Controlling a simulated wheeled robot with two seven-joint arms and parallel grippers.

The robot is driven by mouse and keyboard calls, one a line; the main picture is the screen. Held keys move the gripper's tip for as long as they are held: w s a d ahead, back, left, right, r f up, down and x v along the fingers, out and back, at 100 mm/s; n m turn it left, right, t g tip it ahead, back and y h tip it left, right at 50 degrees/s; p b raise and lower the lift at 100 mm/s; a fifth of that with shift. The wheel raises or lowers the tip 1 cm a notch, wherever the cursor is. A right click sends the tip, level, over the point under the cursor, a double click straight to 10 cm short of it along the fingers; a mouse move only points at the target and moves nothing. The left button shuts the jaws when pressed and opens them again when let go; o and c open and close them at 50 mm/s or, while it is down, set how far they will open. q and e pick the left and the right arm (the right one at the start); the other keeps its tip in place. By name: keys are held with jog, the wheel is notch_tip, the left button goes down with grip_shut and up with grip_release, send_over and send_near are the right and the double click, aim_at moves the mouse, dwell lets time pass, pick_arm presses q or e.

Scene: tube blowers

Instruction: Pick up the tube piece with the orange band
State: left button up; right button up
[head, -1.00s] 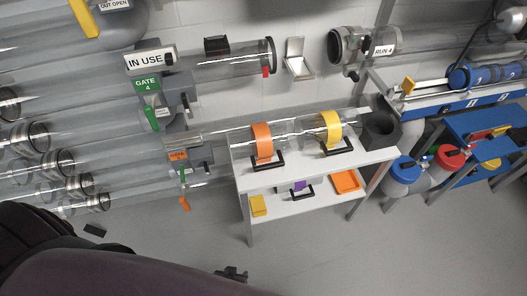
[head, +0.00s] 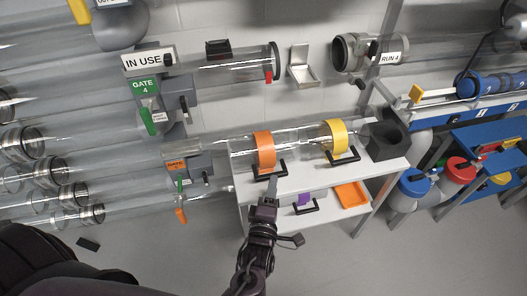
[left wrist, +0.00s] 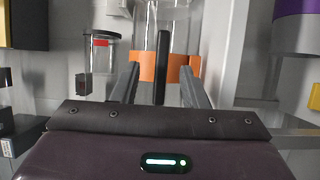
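The clear tube piece with the orange band (head: 264,150) lies on the upper shelf of a white rack (head: 225,170), left of a yellow-banded piece (head: 339,136). A black handle (head: 283,167) sits at the band's front. My left gripper (head: 272,186) is just in front of it, fingers pointing at the handle. In the left wrist view the gripper (left wrist: 158,88) is open, with the black handle (left wrist: 162,50) upright between the finger lines and the orange band (left wrist: 147,68) behind. Whether the fingers reach around the handle, I cannot tell. My right gripper is not in view.
The lower shelf holds a purple-banded piece (head: 304,198) and an orange tray (head: 352,195). A dark grey block (head: 386,142) stands at the rack's right end. Clear pipes with the green gate 4 sign (head: 146,87) run at left. Floor in front is open.

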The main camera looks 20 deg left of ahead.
aim_at(278, 173)
pick_arm(q)
jog(key=w, duration=0.6)
jog(key=shift+w+a+f, duration=0.1)
jog(key=shift+a, duration=0.2)
jog(key=shift+c, duration=0.3)
grip_shut()
